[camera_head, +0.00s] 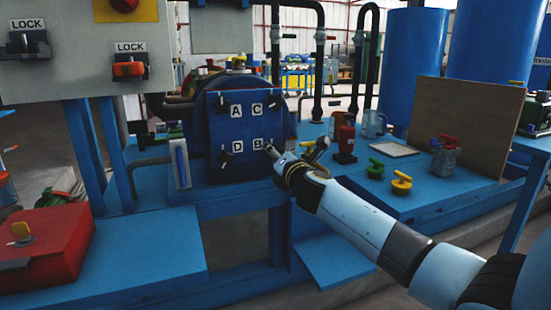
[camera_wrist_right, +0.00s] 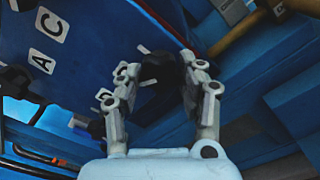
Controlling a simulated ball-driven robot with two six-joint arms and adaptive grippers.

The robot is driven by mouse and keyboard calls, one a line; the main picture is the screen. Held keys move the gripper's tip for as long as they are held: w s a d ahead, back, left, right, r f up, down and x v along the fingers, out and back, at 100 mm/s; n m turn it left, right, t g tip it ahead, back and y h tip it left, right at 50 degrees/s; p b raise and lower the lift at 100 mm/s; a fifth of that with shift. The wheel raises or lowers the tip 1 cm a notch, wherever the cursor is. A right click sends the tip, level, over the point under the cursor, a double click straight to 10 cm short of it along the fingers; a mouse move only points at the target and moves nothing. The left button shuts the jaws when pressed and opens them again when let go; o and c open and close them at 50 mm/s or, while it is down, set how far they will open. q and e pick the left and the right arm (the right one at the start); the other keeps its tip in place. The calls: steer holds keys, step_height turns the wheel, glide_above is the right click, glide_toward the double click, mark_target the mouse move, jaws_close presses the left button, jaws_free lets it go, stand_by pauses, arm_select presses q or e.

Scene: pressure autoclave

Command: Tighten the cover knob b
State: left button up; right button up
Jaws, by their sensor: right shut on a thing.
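The blue autoclave cover (camera_head: 247,128) faces me and carries the labels A, C, D and B, with a dark knob beside each. Cover knob B (camera_wrist_right: 160,68) is black and sits between the fingers of my right gripper (camera_wrist_right: 156,80) in the wrist view. My right gripper (camera_head: 272,152) is shut on this knob at the cover's lower right, and its fingers largely hide the knob in the head view. The B label (camera_head: 257,144) shows just left of the fingertips. My left gripper is not in view.
A grey panel (camera_head: 75,60) with two LOCK switches stands at the left. A red box (camera_head: 45,238) lies on the lower left platform. Red bottles, a yellow-knobbed valve (camera_head: 401,182) and a green valve (camera_head: 375,169) stand on the blue deck right of my arm.

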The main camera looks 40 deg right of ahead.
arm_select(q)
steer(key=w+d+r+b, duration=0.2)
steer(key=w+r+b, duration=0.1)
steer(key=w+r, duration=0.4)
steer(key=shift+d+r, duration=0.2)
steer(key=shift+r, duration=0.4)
arm_select(e)
steer(key=shift+m, duration=6.2)
steer(key=o, duration=1.2)
steer(key=shift+r, duration=0.15)
steer(key=v, duration=1.2)
steer(key=shift+s, duration=0.1)
